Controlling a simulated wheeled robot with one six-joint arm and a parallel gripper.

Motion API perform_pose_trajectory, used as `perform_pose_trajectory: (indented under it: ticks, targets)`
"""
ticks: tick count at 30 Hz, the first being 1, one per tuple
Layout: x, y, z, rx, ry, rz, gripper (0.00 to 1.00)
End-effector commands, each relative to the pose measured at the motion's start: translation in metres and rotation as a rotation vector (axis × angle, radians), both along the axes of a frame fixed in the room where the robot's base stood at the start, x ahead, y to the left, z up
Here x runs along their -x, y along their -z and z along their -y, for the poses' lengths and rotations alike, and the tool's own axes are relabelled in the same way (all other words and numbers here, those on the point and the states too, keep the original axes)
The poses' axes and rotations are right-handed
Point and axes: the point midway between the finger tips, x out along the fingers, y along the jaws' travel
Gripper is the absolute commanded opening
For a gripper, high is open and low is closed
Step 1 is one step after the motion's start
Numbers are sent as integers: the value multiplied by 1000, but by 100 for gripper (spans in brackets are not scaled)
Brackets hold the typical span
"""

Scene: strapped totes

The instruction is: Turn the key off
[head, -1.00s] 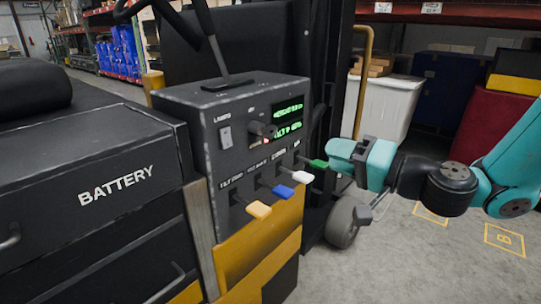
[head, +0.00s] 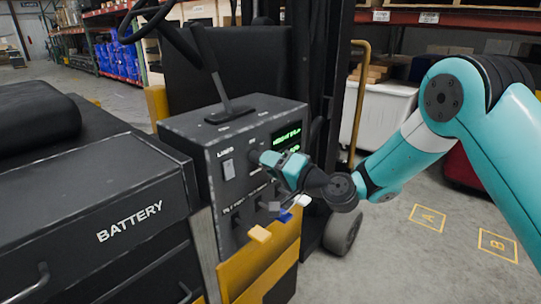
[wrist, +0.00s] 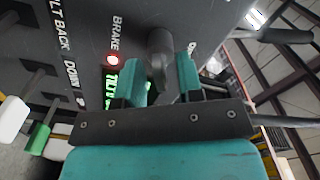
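The key (wrist: 160,48) is a grey piece standing out of the dark control panel (head: 238,200). In the wrist view it sits between my gripper's two teal fingers (wrist: 162,82), with a gap to each finger. My gripper is open and also shows at the panel's face in the head view (head: 285,168). There it covers most of the key's area, and whether it touches the key cannot be told. A red light (wrist: 112,60) glows beside the word BRAKE, and green display text (head: 287,140) is lit.
Levers with yellow (head: 259,233), blue (head: 285,216) and white (head: 303,201) tips stick out below. A black battery box (head: 100,205) stands at left; open floor lies at right.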

Motion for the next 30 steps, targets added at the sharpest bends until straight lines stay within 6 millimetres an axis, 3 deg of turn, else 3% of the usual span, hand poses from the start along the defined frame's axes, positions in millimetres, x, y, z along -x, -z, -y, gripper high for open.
perform_pose_trajectory:
  ticks: [11, 12, 16, 17, 30]
  targets:
    - [-5, 0, -7, 0, 1, 0, 34]
    - [-5, 0, -7, 0, 1, 0, 32]
    - [-5, 0, -6, 0, 1, 0, 2]
    - [-5, 0, -6, 0, 1, 0, 0]
    - [-5, 4, -6, 40, 2, 56, 0]
